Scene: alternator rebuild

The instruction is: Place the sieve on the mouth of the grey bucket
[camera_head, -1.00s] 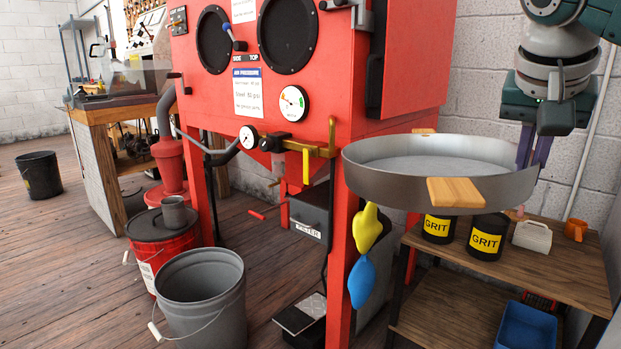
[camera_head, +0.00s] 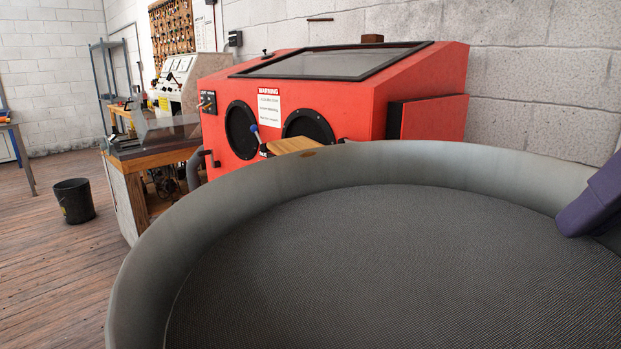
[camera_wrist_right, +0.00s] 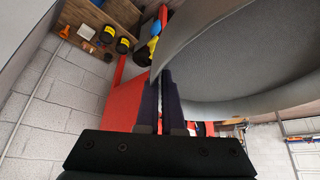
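The sieve (camera_head: 400,270) is a wide grey ring with a fine dark mesh and a wooden handle (camera_head: 297,145) on its far side. It fills most of the lower head view, close to the camera. My right gripper (camera_wrist_right: 160,85) has its two dark purple fingers shut on the sieve's rim in the wrist view, where the sieve (camera_wrist_right: 235,60) spreads to the upper right. One purple finger also shows inside the rim at the right edge of the head view. The grey bucket is not seen in either current view. My left gripper is not in view.
A red blasting cabinet (camera_head: 350,95) stands behind the sieve against a block wall (camera_head: 560,70). A workbench (camera_head: 155,155) and a dark bucket (camera_head: 74,200) are at the left, with open wooden floor (camera_head: 50,270) in front. The wrist view shows a wooden shelf (camera_wrist_right: 120,12) with grit cans.

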